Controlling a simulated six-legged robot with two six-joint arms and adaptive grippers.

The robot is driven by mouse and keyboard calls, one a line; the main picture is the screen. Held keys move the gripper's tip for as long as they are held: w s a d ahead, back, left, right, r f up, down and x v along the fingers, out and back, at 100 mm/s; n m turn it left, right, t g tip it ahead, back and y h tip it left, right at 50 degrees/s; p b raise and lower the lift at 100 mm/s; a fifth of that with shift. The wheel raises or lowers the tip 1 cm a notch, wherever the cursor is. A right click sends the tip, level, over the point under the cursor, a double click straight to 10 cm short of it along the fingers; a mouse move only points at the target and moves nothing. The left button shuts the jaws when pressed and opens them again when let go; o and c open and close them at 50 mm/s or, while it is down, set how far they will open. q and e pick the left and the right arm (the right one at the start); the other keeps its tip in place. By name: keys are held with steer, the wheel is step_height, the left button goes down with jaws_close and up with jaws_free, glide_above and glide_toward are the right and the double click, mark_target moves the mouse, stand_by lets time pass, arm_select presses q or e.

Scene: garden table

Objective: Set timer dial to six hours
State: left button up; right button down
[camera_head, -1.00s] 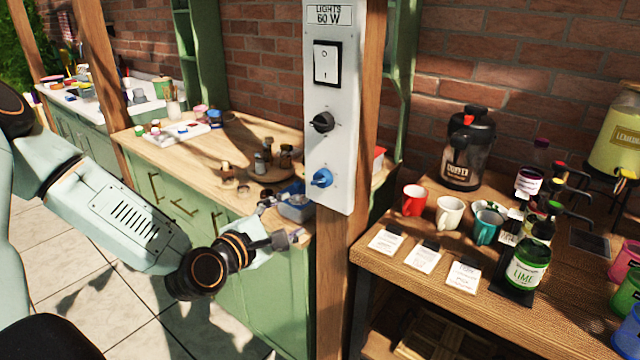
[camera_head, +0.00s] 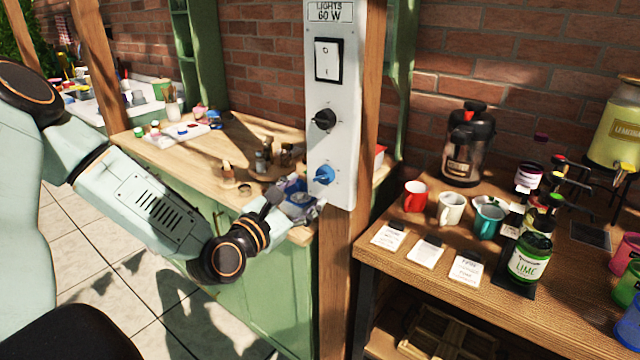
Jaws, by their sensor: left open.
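A white control panel (camera_head: 345,95) is fixed to a wooden post, with a label reading "LIGHTS 60 W" at its top. It carries a rocker switch (camera_head: 328,60), a black dial (camera_head: 324,119) and a blue dial (camera_head: 325,175) near the bottom. The small marks around the dials are too small to read, and I cannot tell which is the timer. My left gripper (camera_head: 298,206) is open, just left of and below the blue dial. I see no contact with it. My right gripper is not in view.
A green cabinet with a wooden top (camera_head: 215,160) holding jars stands behind my left arm. Right of the post, a wooden table (camera_head: 400,262) holds a red mug (camera_head: 415,197), other mugs, cards, a coffee pot (camera_head: 467,150) and bottles. The panel's front is clear.

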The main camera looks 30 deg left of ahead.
mark_target(319, 180)
arm_select(q)
steer(key=shift+w+a+f+b, duration=0.1)
steer(key=shift+w+a+b, duration=0.1)
steer(key=shift+w, duration=0.15)
steer(key=shift+w+a+b, duration=0.1)
steer(key=shift+w+b, duration=0.1)
steer(key=shift+w, duration=0.1)
steer(key=w+b, duration=0.1)
steer(key=w, duration=0.4)
steer(key=shift+w, duration=0.1)
steer(key=shift+d, duration=0.2)
steer(key=shift+a, duration=0.15)
steer(key=c, duration=1.2)
